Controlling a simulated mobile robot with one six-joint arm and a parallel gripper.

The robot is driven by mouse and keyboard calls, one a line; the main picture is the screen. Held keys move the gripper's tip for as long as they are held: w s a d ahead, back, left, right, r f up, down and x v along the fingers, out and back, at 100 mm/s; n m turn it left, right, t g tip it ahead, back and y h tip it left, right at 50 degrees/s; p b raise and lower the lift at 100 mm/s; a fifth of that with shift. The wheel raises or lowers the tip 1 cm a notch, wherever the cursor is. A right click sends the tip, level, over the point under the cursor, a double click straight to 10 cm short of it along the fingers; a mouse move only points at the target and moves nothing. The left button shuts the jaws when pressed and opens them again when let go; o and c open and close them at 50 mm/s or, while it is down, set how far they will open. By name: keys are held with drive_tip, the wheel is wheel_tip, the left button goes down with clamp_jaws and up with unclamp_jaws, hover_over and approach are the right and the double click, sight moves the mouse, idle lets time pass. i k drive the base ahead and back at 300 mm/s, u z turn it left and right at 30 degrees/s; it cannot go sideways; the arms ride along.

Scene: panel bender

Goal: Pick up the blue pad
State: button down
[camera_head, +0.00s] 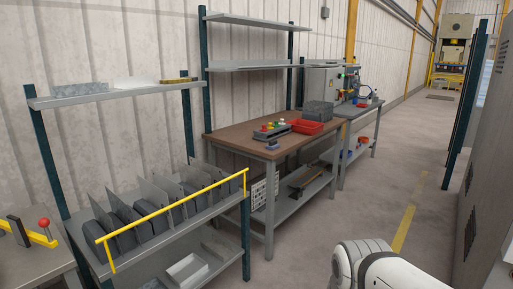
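A small blue piece (272,145), which looks like the blue pad, lies on the brown-topped workbench (228,137) near its front corner. It is small in the picture, so its exact shape is hard to tell. It lies just in front of a grey block with coloured buttons (272,131) and seems apart from it. Only a white link of my arm shows at the bottom right, far from the bench. My gripper is out of view.
A red bin (306,127) and a grey box (318,110) stand farther back on the bench. A rack with a yellow rail (172,207) holds several dark parts at the front left. The aisle floor (420,190) is clear; a grey cabinet (485,165) borders it on the right.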

sight(274, 144)
drive_tip(key=z, duration=0.4)
drive_tip(key=i, duration=1.3)
drive_tip(key=z, duration=0.45)
drive_tip(key=i, duration=1.6)
drive_tip(key=u, duration=0.95)
drive_tip(key=i, duration=1.3)
drive_tip(key=u, duration=0.9)
drive_tip(key=k, duration=0.7)
drive_tip(key=u, duration=0.15)
drive_tip(key=i, duration=0.8)
drive_tip(key=z, duration=0.05)
